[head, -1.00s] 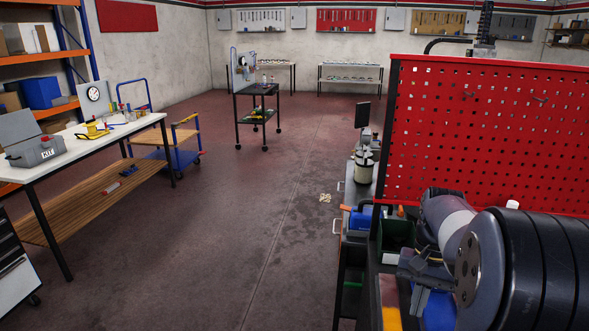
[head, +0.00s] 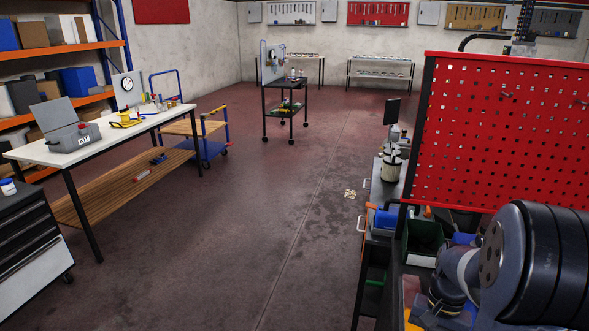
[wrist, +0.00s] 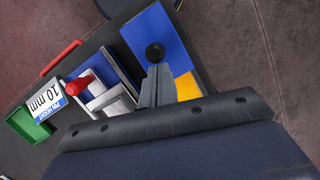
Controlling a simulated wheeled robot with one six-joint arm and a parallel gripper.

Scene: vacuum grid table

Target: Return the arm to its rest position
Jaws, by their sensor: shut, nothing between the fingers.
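My gripper (wrist: 156,86) shows in the wrist view as two grey fingers side by side, shut with nothing between them. It points over a dark worktop with a blue panel (wrist: 176,50) that carries a black round knob. A yellow patch (wrist: 187,86) shows just right of the fingertips. In the head view my arm (head: 541,262) is folded at the lower right, in front of the red pegboard (head: 505,130). I cannot make out the fingers clearly there.
In the wrist view a red object (wrist: 78,84), a white "10 mm" label (wrist: 47,100) and a green bin (wrist: 28,124) lie left of the gripper. In the head view a white-topped table (head: 100,140) stands left, and the floor (head: 250,220) between is clear.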

